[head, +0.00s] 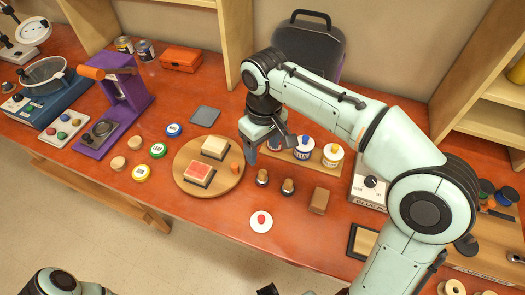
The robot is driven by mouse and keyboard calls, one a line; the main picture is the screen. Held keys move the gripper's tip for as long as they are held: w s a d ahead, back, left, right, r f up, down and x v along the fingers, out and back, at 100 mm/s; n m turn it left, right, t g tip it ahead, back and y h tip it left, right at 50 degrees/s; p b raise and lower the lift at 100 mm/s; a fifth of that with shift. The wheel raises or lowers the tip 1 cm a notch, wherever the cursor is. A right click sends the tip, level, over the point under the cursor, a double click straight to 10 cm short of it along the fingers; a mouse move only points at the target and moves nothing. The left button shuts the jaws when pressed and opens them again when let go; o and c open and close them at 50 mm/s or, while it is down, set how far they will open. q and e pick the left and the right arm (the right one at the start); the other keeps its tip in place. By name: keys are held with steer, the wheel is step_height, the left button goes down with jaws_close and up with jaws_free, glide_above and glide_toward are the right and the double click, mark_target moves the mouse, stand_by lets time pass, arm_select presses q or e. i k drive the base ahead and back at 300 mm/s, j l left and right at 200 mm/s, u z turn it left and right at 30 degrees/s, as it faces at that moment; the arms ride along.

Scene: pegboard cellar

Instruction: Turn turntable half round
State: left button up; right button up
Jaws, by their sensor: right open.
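The turntable (222,184) is a round wooden disc on the red-brown bench, in the middle of the head view. A cream-topped block (215,146) on a dark base sits at its back. A red-topped block (198,172) on a similar base sits toward its front, and a small orange piece (236,167) lies near its right rim. My right gripper (266,150) is open and empty, pointing down above the turntable's right back edge; I cannot tell whether it touches. My left gripper is not clearly in view.
Several small knobbed pieces (262,177) stand right of the turntable, with a wooden block (319,201) beyond. A white disc with a red top (261,219) lies in front. Coloured round tins (158,150) are at left. A grey square (205,115) lies behind.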

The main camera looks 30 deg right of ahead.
mark_target(229, 172)
steer(key=k+j, duration=0.8)
steer(key=k, duration=0.05)
